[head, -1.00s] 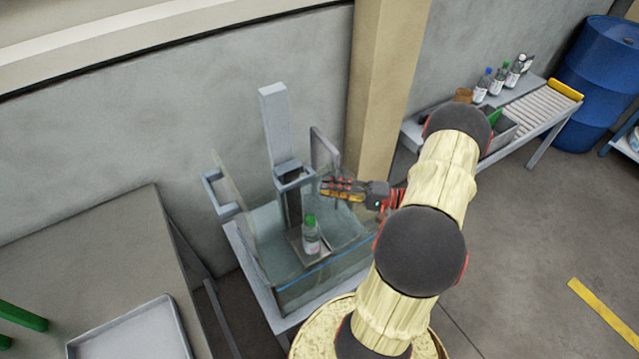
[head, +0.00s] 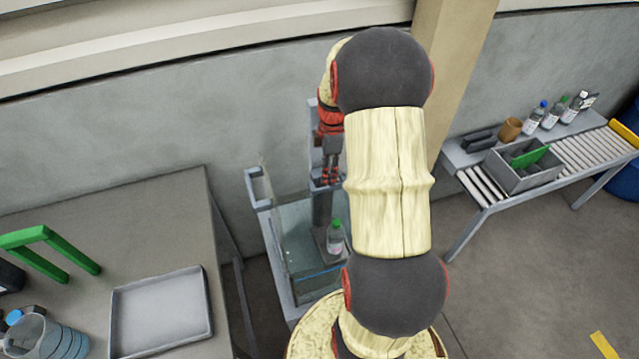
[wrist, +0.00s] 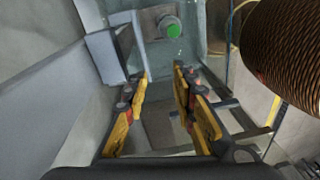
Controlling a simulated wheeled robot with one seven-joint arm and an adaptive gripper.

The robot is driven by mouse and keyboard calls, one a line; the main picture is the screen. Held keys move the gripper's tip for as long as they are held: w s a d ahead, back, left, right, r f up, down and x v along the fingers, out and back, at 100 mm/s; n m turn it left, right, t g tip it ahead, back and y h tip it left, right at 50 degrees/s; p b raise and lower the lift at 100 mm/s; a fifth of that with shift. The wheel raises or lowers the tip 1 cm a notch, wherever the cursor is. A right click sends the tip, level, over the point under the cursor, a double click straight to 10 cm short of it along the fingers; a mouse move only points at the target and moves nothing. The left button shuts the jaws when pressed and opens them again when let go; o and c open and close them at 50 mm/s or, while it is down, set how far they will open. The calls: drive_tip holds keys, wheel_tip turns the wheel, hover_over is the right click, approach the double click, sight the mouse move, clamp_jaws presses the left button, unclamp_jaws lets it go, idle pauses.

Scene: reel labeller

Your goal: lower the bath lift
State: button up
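The bath is a clear-walled water tank (head: 290,240) against the wall. The lift's grey upright (head: 321,208) stands at its back. A bottle with a green cap (head: 335,238) stands upright on the lift's platform inside the tank; the cap also shows from above in the wrist view (wrist: 173,30). My gripper (head: 327,180) points down at the upright, near the bracket on it, partly hidden by my arm. In the wrist view my gripper's yellow-and-black fingers (wrist: 160,85) are spread with nothing between them. Contact with the bracket cannot be told.
A grey table at left holds a metal tray (head: 160,310), a green frame (head: 45,245) and a clear beaker (head: 45,340). At right, a roller bench carries a grey bin (head: 525,175), several bottles and a brown jar (head: 510,129). A beige pillar (head: 455,60) stands behind my arm.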

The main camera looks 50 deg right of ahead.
drive_tip(key=d, duration=0.1)
drive_tip(key=w+d+n+h, duration=0.1)
drive_tip(key=shift+d+f+n, duration=0.2)
drive_tip(key=shift+d+n, duration=0.1)
drive_tip(key=shift+d, duration=0.05)
drive_tip(key=shift+s+f+b, duration=0.1)
drive_tip(key=shift+f+b, duration=0.65)
drive_tip(key=shift+f, duration=3.15)
drive_tip(key=shift+c, duration=0.3)
clamp_jaws()
